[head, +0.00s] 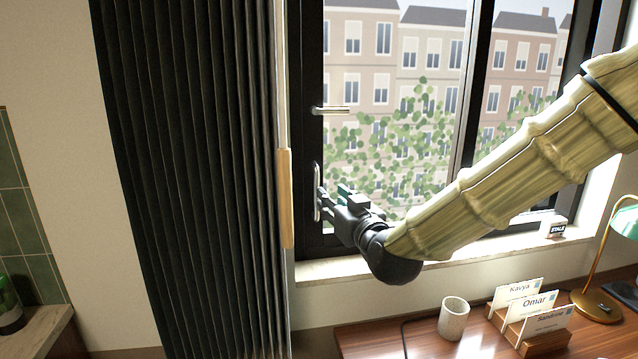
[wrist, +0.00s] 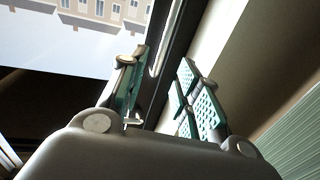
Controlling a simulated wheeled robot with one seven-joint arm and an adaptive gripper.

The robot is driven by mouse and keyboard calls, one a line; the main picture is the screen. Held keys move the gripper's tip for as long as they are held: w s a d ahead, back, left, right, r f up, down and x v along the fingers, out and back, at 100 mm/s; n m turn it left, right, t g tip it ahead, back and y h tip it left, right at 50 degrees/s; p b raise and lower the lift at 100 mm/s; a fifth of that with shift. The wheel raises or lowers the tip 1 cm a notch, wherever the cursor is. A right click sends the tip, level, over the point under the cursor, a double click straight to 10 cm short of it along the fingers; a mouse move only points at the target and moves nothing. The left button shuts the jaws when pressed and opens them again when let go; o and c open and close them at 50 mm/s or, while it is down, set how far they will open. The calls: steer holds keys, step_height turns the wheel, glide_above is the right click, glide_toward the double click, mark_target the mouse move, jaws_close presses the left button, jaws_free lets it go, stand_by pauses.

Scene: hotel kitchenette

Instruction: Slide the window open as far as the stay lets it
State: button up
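The window (head: 470,90) has a dark frame and stands behind my arm in the head view. A pale upright pull handle (head: 317,192) is on its left stile. A short metal lever (head: 330,110) sits above it, pointing right. My gripper (head: 328,199) is beside the pull handle, fingers toward it. In the wrist view my gripper (wrist: 165,95) has its teal-padded fingers apart, with the bright handle bar (wrist: 166,42) lying in line with the gap between them. I cannot tell whether a finger touches the handle. I cannot make out the stay.
A dark pleated curtain (head: 190,160) with a wooden edge grip (head: 286,197) hangs left of the window. Below are a desk (head: 375,340), a cup (head: 453,318), name cards (head: 535,305) and a lamp (head: 597,305). A small block marked STALE (head: 556,228) stands on the sill.

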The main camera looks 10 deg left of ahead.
mark_target(318, 186)
steer(key=p+x, duration=0.1)
steer(key=x, duration=0.8)
steer(key=shift+w+a+p, duration=0.25)
steer(key=shift+a+p, duration=0.05)
steer(key=shift+c, duration=0.2)
jaws_close()
